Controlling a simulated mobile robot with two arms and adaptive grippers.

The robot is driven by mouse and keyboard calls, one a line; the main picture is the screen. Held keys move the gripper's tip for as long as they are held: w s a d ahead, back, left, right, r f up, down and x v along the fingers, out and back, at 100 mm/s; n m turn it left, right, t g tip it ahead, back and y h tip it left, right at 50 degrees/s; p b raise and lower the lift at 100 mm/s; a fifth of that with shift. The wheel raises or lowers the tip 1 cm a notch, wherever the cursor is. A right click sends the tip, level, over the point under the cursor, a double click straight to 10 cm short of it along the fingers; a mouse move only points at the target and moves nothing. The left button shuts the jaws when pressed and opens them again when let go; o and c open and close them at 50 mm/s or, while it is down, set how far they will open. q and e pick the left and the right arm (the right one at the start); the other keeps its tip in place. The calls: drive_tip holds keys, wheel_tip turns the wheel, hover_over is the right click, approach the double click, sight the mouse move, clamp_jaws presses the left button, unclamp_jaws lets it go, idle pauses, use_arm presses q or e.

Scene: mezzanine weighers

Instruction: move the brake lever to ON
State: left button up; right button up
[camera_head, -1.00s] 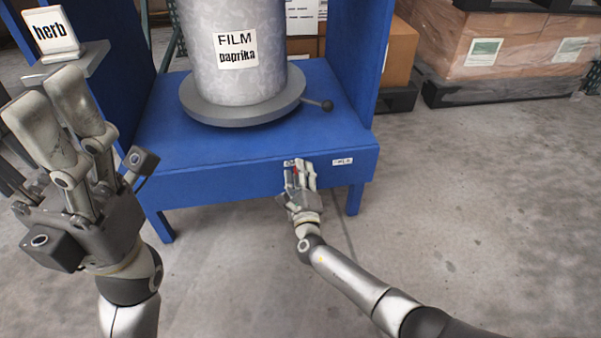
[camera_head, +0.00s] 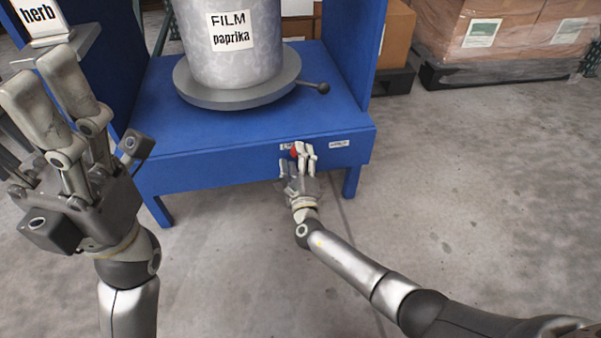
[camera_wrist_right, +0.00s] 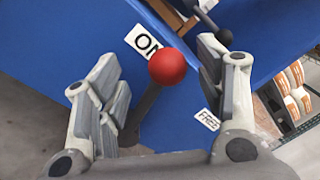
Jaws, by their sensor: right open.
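The brake lever (camera_wrist_right: 147,105) has a red ball knob (camera_wrist_right: 167,67) on a dark stem, on the front of the blue stand. In the right wrist view the knob overlaps the edge of the ON label (camera_wrist_right: 144,40); the FREE label (camera_wrist_right: 207,119) is to the right. My right gripper (camera_wrist_right: 165,85) is open, with one finger on each side of the lever and gaps showing. In the head view my right gripper (camera_head: 304,160) is at the stand's front face, partly hiding the red knob (camera_head: 293,152). My left gripper (camera_head: 55,105) is open and empty at the left.
The blue stand (camera_head: 190,130) carries a grey turntable (camera_head: 235,98) with a drum labelled FILM paprika (camera_head: 235,60). A handle with a black knob (camera_head: 323,88) sticks out at the turntable's right.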

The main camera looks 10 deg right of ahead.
drive_tip(key=s+f, duration=0.1)
drive_tip(key=s, duration=1)
drive_tip(key=shift+s, duration=0.2)
drive_tip(key=shift+f, duration=0.1)
